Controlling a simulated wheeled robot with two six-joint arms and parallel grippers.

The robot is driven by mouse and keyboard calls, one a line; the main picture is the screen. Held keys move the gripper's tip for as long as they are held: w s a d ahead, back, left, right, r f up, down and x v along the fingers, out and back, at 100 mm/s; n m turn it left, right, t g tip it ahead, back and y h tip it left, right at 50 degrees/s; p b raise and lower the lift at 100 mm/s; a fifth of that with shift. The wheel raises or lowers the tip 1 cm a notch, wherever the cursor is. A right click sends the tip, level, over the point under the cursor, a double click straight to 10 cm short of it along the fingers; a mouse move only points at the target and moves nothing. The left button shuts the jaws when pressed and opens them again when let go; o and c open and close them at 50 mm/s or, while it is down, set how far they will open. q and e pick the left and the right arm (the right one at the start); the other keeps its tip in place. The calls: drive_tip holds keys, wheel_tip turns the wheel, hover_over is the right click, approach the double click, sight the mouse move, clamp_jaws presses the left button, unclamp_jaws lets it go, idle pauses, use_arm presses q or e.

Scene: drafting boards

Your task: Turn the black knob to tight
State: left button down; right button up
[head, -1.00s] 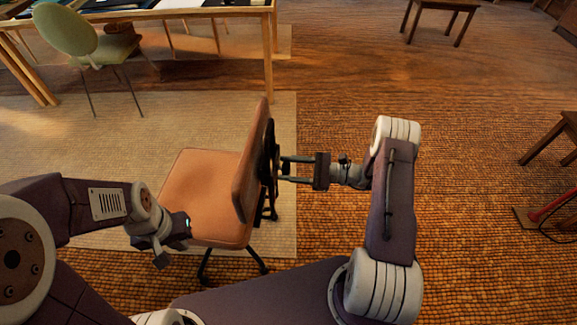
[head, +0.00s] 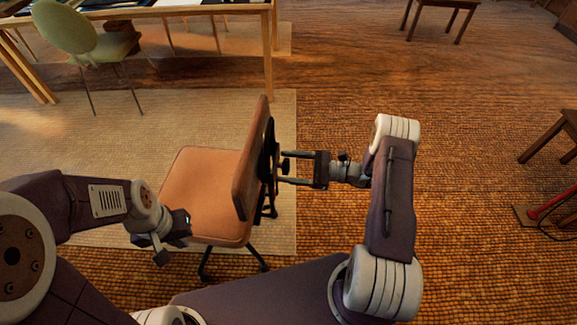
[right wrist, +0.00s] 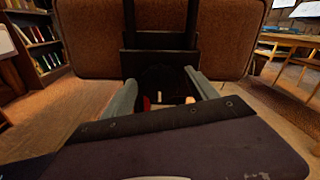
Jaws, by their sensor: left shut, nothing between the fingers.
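The black knob (head: 285,164) is on the rear of the orange chair (head: 205,190), on the black bracket behind its backrest (head: 251,160). My right gripper (head: 283,170) reaches in from the right, level with the knob. Its fingers are open, with one on the far side and one on the near side of the knob. In the right wrist view the right gripper (right wrist: 160,92) has its fingers apart below the backrest (right wrist: 90,40); the knob is hard to make out in the dark there. My left gripper (head: 184,226) is shut and empty over the seat's near left side.
A wooden table (head: 180,12) and a green chair (head: 70,35) stand at the back left. Dark stools (head: 545,140) stand at the right and back right. A bookshelf (right wrist: 35,45) shows in the right wrist view.

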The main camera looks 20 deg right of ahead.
drive_tip(key=v, duration=0.9)
drive_tip(key=shift+p, duration=0.4)
